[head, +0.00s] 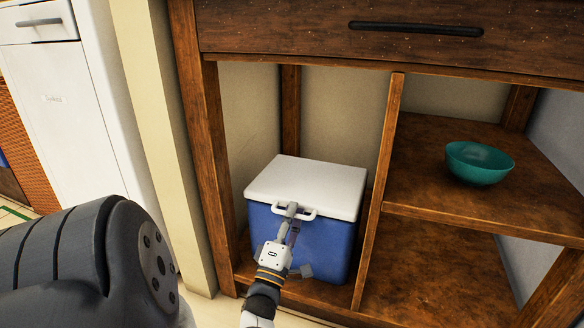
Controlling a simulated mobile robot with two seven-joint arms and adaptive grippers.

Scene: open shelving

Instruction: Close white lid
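The white lid (312,182) lies flat over the top of the blue cooler (330,246), with no clear gap visible between them. A white handle (308,213) sticks out at the lid's front edge. My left gripper (297,241) is in front of the cooler's front face. Its fingers look spread apart, one reaching up to the handle and the other lower and to the right. I cannot tell whether the upper fingertip touches the handle. The gripper hides part of the cooler's front. My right gripper is not in view.
The cooler stands in the left bay of a wooden shelf unit, beside an upright divider (379,190). A drawer (400,40) is above. A teal bowl (479,163) sits on the right shelf (425,190). The bay below it is empty. A white cabinet (65,110) stands at left.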

